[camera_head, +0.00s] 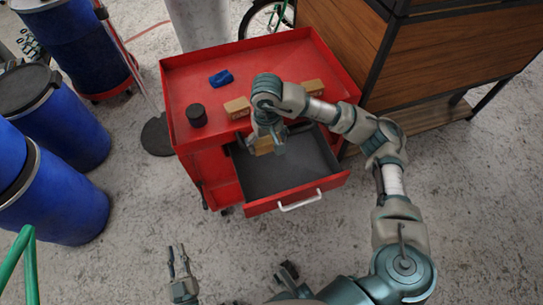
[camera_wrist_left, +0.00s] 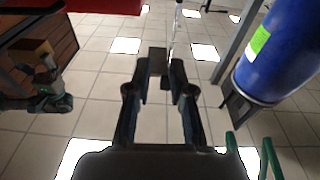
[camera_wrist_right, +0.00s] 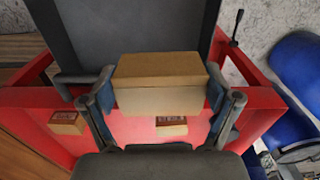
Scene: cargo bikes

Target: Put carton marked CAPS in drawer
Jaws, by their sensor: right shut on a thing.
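A brown carton (camera_head: 264,146) is held in my right gripper (camera_head: 268,142) over the open drawer (camera_head: 290,170) of the red cart. In the right wrist view the carton (camera_wrist_right: 160,82) sits between both fingers, with the dark drawer floor (camera_wrist_right: 125,35) beyond it. No marking shows on its visible faces. I cannot tell whether it touches the drawer floor. My left gripper (camera_head: 179,262) is open and empty, low in front of the cart; its spread fingers also show in the left wrist view (camera_wrist_left: 164,80).
Two other cartons lie on the cart top (camera_head: 190,72), one left (camera_head: 237,108) and one right (camera_head: 313,87); their labels are unreadable. A black cylinder (camera_head: 196,115) and a blue object (camera_head: 221,78) are there too. Blue barrels (camera_head: 60,195) stand left; a wooden cargo box (camera_head: 440,55) stands right.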

